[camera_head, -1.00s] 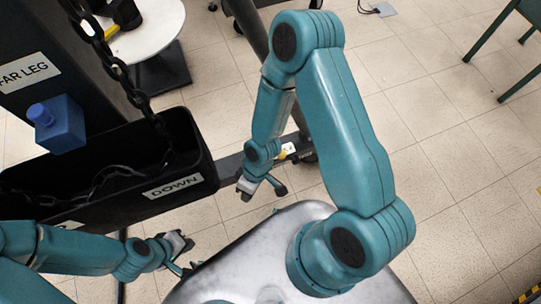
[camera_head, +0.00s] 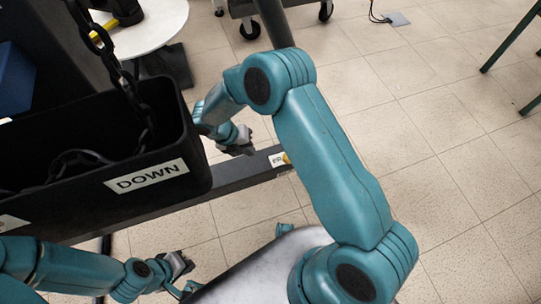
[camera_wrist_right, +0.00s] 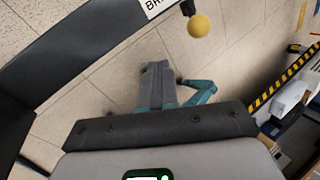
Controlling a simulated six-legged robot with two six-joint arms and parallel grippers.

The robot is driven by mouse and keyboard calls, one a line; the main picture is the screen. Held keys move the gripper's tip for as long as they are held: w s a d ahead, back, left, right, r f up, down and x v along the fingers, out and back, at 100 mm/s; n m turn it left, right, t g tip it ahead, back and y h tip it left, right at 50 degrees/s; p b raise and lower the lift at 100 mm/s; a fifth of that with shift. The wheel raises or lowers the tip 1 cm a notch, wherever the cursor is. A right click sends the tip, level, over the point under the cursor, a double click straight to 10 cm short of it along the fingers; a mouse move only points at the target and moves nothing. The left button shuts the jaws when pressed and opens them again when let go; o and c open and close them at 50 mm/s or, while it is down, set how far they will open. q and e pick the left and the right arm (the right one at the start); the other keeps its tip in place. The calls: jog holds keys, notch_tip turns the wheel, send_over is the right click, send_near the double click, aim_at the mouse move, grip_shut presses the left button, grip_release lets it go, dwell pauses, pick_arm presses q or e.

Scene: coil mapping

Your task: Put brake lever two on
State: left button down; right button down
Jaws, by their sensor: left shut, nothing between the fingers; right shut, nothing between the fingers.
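A yellow ball knob (camera_wrist_right: 199,25) on a short dark stem, likely a brake lever, shows at the top of the right wrist view. It hangs beside a white label (camera_wrist_right: 154,6) with cut-off lettering starting "BR" on a dark beam. My right gripper (camera_wrist_right: 156,72) is shut and empty, below and left of the knob and apart from it. In the head view my right gripper (camera_head: 238,146) is near the black floor beam (camera_head: 235,178). My left gripper (camera_head: 180,266) is shut and empty at the lower left.
A black bin (camera_head: 190,150) labelled "DOWN" (camera_head: 146,176) stands at the left, with a chain (camera_head: 110,58) hanging into it. A blue block (camera_head: 14,80) is at the left edge. A white round table (camera_head: 150,25) stands behind. Tiled floor (camera_head: 440,130) on the right is mostly clear.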

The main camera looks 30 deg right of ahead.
aim_at(286, 155)
jog(key=s+d+f+b, duration=0.3)
jog(key=d+f, duration=0.4)
jog(key=f, duration=0.1)
jog(key=shift+s+d, duration=0.2)
jog(key=shift+d, duration=0.1)
jog(key=d+r+y+p, duration=0.1)
jog(key=p, duration=0.1)
jog(key=d+r+y+p, duration=0.1)
jog(key=d+p, duration=0.1)
jog(key=shift+s+r+p, duration=0.3)
jog(key=shift+s+r, duration=0.1)
jog(key=d, duration=0.1)
jog(key=d+p, duration=0.1)
jog(key=d+y+p, duration=0.1)
jog(key=shift+s+r+t, duration=0.3)
jog(key=shift+s+r, duration=0.05)
jog(key=shift+d+f, duration=0.1)
jog(key=shift+d, duration=0.15)
